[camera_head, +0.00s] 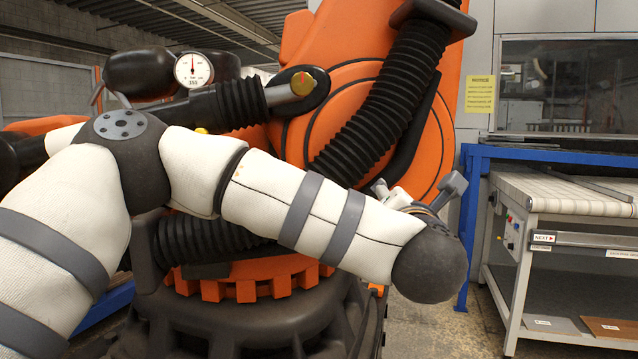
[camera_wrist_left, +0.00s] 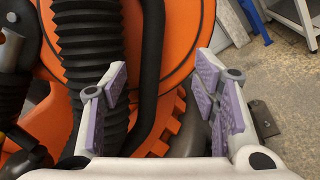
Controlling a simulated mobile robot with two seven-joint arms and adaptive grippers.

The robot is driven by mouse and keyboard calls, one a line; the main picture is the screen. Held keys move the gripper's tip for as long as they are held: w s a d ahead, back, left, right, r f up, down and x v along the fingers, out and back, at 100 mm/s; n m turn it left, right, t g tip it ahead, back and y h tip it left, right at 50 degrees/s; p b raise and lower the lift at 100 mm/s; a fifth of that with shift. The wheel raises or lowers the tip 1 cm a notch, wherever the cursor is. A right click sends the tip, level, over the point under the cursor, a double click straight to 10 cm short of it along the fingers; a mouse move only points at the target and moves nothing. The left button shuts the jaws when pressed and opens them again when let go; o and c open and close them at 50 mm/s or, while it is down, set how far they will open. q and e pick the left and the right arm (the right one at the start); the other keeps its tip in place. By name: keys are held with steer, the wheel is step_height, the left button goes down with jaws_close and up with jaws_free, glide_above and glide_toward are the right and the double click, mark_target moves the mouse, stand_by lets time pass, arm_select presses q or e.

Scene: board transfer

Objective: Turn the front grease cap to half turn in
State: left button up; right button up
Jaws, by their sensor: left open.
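A round yellow cap (camera_head: 303,84) with a reddish mark sits on the dark end plate of an orange robot arm, up and left of my left gripper in the head view. A smaller yellow piece (camera_head: 201,130) shows just above my arm. I cannot tell which one is the front grease cap. My left gripper (camera_wrist_left: 161,72) is open and empty in the wrist view, its purple-padded fingers spread before a black ribbed hose and the orange housing. In the head view it is partly hidden behind my wrist. No cap shows between the fingers. My right gripper is out of view.
The orange robot (camera_head: 445,75) with its ribbed hose (camera_head: 385,100) fills the middle. A dial gauge (camera_head: 193,69) stands at upper left. A blue frame (camera_head: 470,230) and a conveyor table (camera_head: 560,195) are at right. Floor between shows clear.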

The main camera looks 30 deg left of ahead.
arm_select(q)
steer(key=s+a+r+n+g+y, duration=0.1)
steer(key=s+a+r+n+y, duration=0.2)
steer(key=r+n, duration=0.6)
steer(key=n+g+y+b, duration=0.2)
steer(key=n, duration=0.5)
glide_toward(302, 82)
steer(key=p+x, duration=0.2)
steer(key=x, duration=0.8)
steer(key=shift+w+a+f, duration=0.2)
steer(key=shift+w+a, duration=0.15)
steer(key=shift+w, duration=0.15)
steer(key=c, duration=1.2)
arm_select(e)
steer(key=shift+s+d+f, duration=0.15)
